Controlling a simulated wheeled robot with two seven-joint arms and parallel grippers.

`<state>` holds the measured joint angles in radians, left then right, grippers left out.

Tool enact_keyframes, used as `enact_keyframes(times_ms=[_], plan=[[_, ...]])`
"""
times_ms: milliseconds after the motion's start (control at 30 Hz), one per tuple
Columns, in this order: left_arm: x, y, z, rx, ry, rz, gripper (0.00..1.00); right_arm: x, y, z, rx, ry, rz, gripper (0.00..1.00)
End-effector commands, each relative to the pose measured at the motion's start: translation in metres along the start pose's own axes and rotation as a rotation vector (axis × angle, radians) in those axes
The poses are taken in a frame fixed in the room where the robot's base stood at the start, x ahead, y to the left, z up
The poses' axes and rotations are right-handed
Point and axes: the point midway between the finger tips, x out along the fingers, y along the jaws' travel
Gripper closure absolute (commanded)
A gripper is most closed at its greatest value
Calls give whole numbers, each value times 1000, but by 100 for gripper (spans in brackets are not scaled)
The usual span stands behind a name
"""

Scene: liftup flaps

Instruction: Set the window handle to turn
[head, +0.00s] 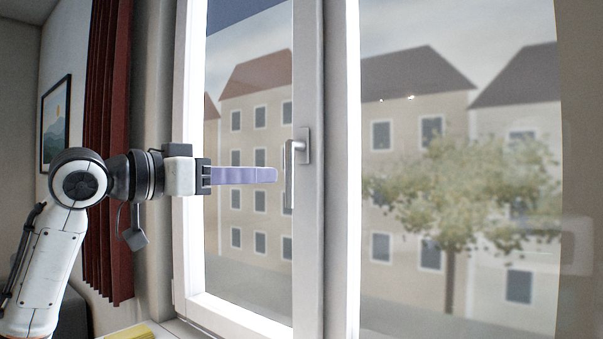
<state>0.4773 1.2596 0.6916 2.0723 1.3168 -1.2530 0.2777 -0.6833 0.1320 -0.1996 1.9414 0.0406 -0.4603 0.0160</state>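The window handle (290,175) is a silver lever on the white middle frame post. Its lever hangs straight down from the mounting plate (303,146). My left gripper (272,175) points right, with its pale purple fingers level and their tips just left of the lever. A narrow gap seems to lie between the tips and the handle; contact cannot be made out. The fingers are seen edge-on and overlap, so their opening is hidden. My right gripper is not in the picture.
The window sash (308,250) looks closed in its white frame (184,240). A dark red curtain (108,230) hangs at the left, near my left arm. A yellow object (130,331) lies on the sill below. A framed picture (56,122) hangs on the left wall.

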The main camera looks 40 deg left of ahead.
Motion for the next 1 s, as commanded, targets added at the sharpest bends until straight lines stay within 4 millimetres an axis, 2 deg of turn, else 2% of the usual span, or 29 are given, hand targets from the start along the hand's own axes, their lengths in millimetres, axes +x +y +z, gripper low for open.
enact_keyframes(times_ms=[300,433,600,867,1000], plan=[[60,0,-3,1,-6,-1,68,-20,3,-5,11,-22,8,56],[76,0,-3,-1,-4,-1,68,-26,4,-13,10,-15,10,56],[86,0,-1,0,-1,0,68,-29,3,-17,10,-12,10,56],[87,0,1,0,-1,0,68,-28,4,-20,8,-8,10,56],[87,0,1,0,-1,0,88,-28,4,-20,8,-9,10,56]])
